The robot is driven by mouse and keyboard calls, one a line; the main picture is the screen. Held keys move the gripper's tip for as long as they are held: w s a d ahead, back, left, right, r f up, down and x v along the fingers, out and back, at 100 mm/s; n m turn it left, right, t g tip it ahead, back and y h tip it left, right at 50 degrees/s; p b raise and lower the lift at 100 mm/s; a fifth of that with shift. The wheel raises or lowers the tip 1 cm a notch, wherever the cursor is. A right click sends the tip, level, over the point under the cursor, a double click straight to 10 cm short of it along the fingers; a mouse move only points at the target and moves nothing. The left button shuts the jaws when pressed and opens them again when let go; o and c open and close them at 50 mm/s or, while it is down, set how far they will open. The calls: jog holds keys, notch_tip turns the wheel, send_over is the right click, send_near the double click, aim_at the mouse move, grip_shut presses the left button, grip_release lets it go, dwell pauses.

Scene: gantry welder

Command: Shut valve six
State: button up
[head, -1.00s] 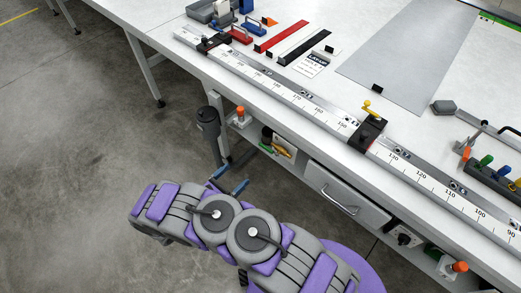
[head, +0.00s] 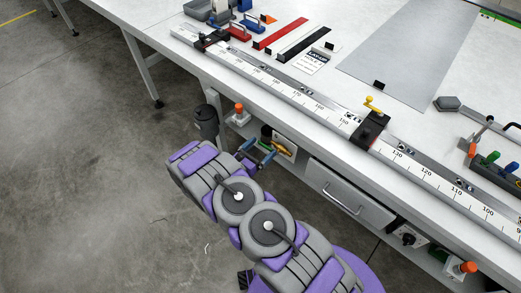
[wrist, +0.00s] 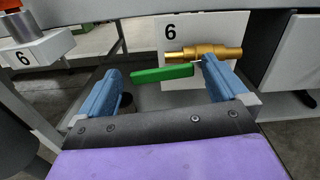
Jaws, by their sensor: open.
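Valve six has a brass body (wrist: 212,52) lying level against a white panel (wrist: 222,28) marked 6 in the wrist view. Its green lever handle (wrist: 160,74) runs left from below the body, nearly level with a slight tilt. My gripper (wrist: 160,68) is open, with one blue finger left of the handle and the other overlapping the brass body from my view. The handle shows across the gap between the fingers; contact cannot be told. In the head view my gripper (head: 256,153) is at the front of the valve's bay under the bench, and the valve is small and partly hidden.
A white bracket (wrist: 30,54) also marked 6 holds a grey cylinder at the wrist view's left. An orange-topped knob (head: 240,112) stands left of the bay. A drawer (head: 347,193) with a handle is to the right. The workbench (head: 270,95) overhangs; open floor lies left.

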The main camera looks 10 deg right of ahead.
jog(key=shift+c, duration=0.4)
jog(key=c, duration=1.3)
